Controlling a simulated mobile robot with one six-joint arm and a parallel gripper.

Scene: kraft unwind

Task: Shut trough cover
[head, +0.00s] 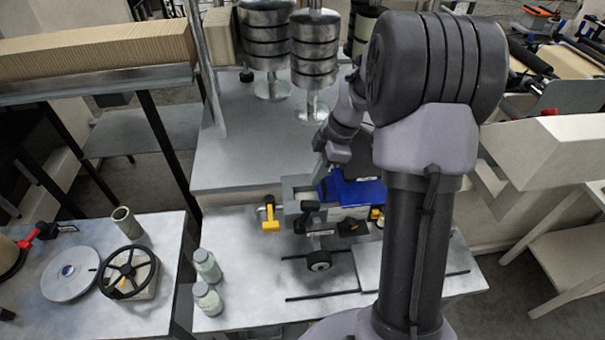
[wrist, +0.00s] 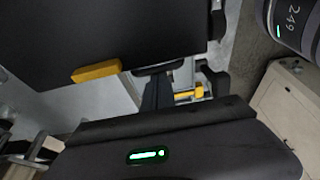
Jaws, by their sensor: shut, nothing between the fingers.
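My gripper (wrist: 158,90) shows in the wrist view as a narrow dark shape beyond its dark housing with a green light. It is shut and empty, close to the edge of a large dark panel (wrist: 110,35) with a yellow tab (wrist: 97,72). I cannot tell whether this panel is the trough cover, or whether I touch it. In the head view my arm reaches down to a small machine with a blue part (head: 357,192) and a yellow-and-black handle (head: 270,218) at its left. My arm hides part of this machine, and the cover's position is unclear.
Stacked metal rollers (head: 314,48) stand behind the machine. A side table (head: 95,315) holds a black handwheel (head: 128,271) and a grey disc (head: 70,273).

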